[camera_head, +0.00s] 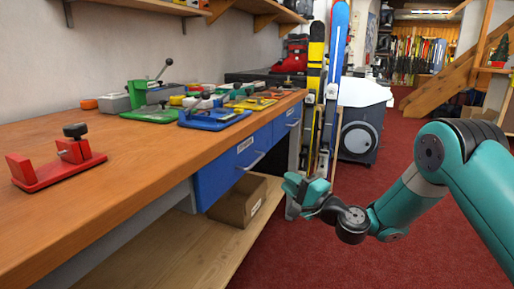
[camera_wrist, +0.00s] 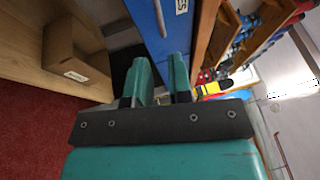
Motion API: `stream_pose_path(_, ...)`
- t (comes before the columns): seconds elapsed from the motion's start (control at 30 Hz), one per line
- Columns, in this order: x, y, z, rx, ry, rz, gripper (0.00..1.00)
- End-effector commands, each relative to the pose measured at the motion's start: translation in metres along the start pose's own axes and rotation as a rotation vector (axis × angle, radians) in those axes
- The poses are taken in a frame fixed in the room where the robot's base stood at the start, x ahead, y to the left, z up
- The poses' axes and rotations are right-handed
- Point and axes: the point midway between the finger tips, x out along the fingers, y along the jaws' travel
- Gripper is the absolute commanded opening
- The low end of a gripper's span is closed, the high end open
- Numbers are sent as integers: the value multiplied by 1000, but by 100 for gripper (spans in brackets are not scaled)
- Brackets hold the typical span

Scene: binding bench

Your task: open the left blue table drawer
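The left blue drawer (camera_head: 222,174) is under the bench top in the head view. Its front looks flush with the bench, with a pale label and a grey bar handle (camera_head: 253,161). The right blue drawer (camera_head: 286,124) is beside it, farther along the bench, and also looks shut. My gripper (camera_head: 303,188) is in front of the bench, right of the left drawer's handle and apart from it. In the wrist view, my gripper's two teal fingers (camera_wrist: 160,78) stand apart with nothing held between them. A blue drawer front (camera_wrist: 150,22) with a label shows beyond the fingertips; which drawer is unclear.
A cardboard box (camera_head: 238,203) sits on the lower shelf (camera_head: 190,250) below the drawers. Skis (camera_head: 312,110) stand at the bench's far end. Tools and a red clamp (camera_head: 58,165) lie on the bench top (camera_head: 120,190). Red carpet (camera_head: 300,255) is clear in front.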

Motion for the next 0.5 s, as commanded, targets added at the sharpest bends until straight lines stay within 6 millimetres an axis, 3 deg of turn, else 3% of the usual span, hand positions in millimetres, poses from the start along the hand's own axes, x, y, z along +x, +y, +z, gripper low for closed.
stream_pose_path(0.03, 4, -7, 1, 1, -1, 1, 20)
stream_pose_path(0.27, 18, -5, 3, 0, -2, 0, 20)
stream_pose_path(0.5, 74, 0, 3, -5, -4, -5, 20)
